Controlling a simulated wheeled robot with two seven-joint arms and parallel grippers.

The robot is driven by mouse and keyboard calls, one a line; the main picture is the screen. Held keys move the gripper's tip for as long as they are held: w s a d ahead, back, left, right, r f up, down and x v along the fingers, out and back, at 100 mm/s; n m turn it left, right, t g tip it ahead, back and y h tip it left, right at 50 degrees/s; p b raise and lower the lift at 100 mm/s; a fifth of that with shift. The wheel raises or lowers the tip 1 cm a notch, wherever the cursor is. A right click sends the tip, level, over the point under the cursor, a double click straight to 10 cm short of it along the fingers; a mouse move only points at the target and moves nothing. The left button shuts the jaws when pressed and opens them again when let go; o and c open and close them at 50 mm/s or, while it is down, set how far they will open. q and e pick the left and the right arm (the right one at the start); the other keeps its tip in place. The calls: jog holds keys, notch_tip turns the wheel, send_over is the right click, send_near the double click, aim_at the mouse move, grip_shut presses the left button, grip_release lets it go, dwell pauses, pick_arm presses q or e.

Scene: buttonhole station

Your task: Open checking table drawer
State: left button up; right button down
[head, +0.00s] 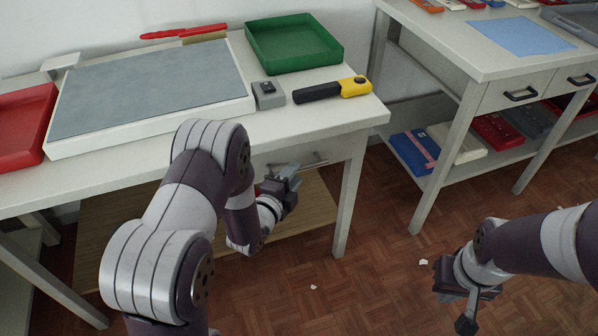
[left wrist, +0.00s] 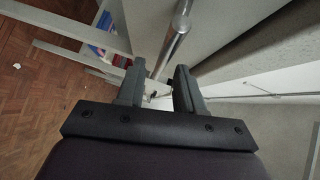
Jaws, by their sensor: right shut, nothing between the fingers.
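The near white table (head: 375,112) has a drawer front (head: 325,150) under its right part, with a metal bar handle (head: 312,164). The drawer looks closed, though my left arm hides part of it. My left gripper (head: 290,178) is at the left part of this handle. In the left wrist view, the fingers (left wrist: 158,88) are apart, and the handle bar (left wrist: 178,35) runs down toward the gap between them. I cannot tell whether they touch it. My right gripper (head: 470,312) is shut and empty, low over the floor at the right.
The near table holds a grey mat board (head: 150,85), a red tray (head: 22,122), a green tray (head: 293,42), a grey box (head: 268,95) and a yellow-black tool (head: 335,89). A second table (head: 470,62) with two black-handled drawers stands right. Parquet floor (head: 380,265) lies open between.

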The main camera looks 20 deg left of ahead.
pick_arm(q)
jog(key=x, duration=0.2)
jog(key=shift+w, duration=0.35)
jog(key=shift+w+d+f, duration=0.1)
jog(key=shift+w+d, duration=0.05)
jog(key=shift+w, duration=0.4)
grip_shut()
pick_arm(e)
jog(key=shift+s+f, duration=0.15)
jog(key=shift+f, duration=0.15)
pick_arm(q)
jog(key=shift+s, duration=0.1)
